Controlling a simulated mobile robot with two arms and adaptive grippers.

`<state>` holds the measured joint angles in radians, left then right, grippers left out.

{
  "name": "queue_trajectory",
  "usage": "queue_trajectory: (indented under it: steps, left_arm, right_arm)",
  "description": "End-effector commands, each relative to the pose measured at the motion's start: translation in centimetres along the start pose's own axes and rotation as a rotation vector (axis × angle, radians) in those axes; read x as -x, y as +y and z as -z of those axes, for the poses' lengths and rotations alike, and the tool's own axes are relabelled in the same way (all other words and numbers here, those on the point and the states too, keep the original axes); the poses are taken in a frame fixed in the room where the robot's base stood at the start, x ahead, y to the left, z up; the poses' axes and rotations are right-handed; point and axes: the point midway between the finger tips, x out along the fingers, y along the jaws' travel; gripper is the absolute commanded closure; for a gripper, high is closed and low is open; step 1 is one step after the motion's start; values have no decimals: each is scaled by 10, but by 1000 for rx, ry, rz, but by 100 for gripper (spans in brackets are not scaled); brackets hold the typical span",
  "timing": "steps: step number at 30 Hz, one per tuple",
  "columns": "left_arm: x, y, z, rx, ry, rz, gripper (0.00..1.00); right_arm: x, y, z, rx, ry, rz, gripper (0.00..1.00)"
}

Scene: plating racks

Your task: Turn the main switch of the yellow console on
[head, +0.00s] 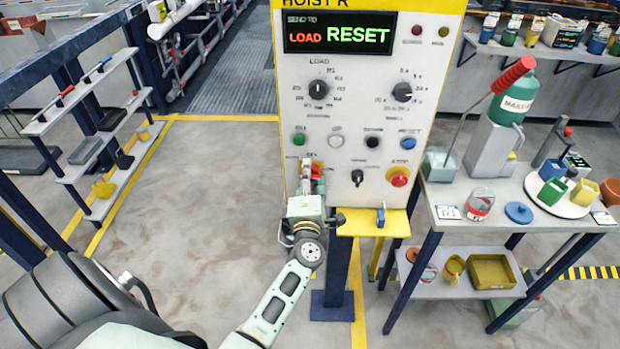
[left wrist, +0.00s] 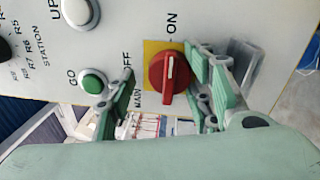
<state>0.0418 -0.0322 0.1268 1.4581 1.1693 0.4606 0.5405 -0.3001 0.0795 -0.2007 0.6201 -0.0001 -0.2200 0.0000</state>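The yellow console (head: 355,130) stands ahead with a pale panel. Its red main switch (left wrist: 168,75) sits on a yellow plate in the left wrist view, labelled ON and OFF. The white bar on its handle lines up with the ON label rather than OFF. My left gripper (left wrist: 163,97) is open, one green finger on each side of the red switch; the right-hand finger is closer, and I cannot tell if it touches. In the head view my left gripper (head: 312,178) covers most of the switch. My right gripper is not in view.
A green GO button (left wrist: 93,82) is beside the left-hand finger. The red stop button (head: 399,179) and a black selector (head: 357,177) are to the right. A yellow ledge (head: 365,223) with a blue padlock-like item juts out below. A cluttered table (head: 480,232) stands right; floor is clear left.

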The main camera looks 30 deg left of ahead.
Motion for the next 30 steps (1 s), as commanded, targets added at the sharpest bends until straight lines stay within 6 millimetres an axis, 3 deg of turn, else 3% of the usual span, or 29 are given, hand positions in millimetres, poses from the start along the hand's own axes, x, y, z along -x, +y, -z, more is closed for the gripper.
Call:
queue_trajectory:
  steps: [10,21,30]
  left_arm:
    - [13,-5,0,1,-1,10,52]
    - [88,-4,1,0,1,8,52]
    - [120,-2,1,-1,1,4,52]
  right_arm:
    - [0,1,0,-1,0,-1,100]
    - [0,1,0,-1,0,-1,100]
    - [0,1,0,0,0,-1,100]
